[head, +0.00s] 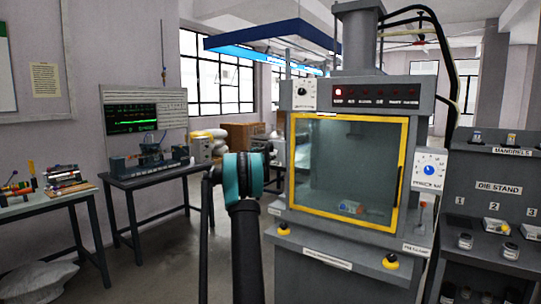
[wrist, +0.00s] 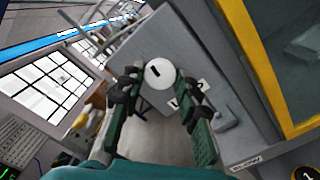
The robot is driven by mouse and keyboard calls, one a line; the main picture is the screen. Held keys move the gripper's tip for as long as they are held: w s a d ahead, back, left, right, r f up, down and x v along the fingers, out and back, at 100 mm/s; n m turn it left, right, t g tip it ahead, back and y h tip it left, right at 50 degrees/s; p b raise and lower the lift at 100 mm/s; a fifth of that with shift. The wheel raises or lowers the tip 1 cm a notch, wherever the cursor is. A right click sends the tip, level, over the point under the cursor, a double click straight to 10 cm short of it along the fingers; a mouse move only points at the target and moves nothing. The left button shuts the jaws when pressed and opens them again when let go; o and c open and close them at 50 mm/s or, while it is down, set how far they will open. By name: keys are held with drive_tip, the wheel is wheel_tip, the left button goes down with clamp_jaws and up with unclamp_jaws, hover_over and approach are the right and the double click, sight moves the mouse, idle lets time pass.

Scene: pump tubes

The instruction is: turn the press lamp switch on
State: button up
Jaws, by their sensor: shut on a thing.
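The press lamp switch appears to be the round white knob (wrist: 160,73) with a short dark bar, on the grey side panel of the press in the wrist view. The bar lies slanted in the picture. My gripper (wrist: 158,78) has one dark finger on each side of this knob and is shut on it. Small white labels (wrist: 188,98) lie partly behind the right finger. In the head view my teal wrist stands at the left side of the press (head: 425,105), and the knob and fingertips cannot be made out.
The yellow-framed press door (head: 348,118) is close on the right. A ledge with yellow buttons (head: 390,262) juts out below it. A red indicator (head: 338,93) is lit above the door. A bench with instruments (head: 150,172) stands to the left, with floor free between.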

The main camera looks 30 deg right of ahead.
drive_tip(key=m, duration=0.3)
drive_tip(key=shift+m, duration=2.1)
drive_tip(key=o, duration=1.2)
drive_tip(key=shift+c, duration=0.2)
drive_tip(key=v, duration=1.2)
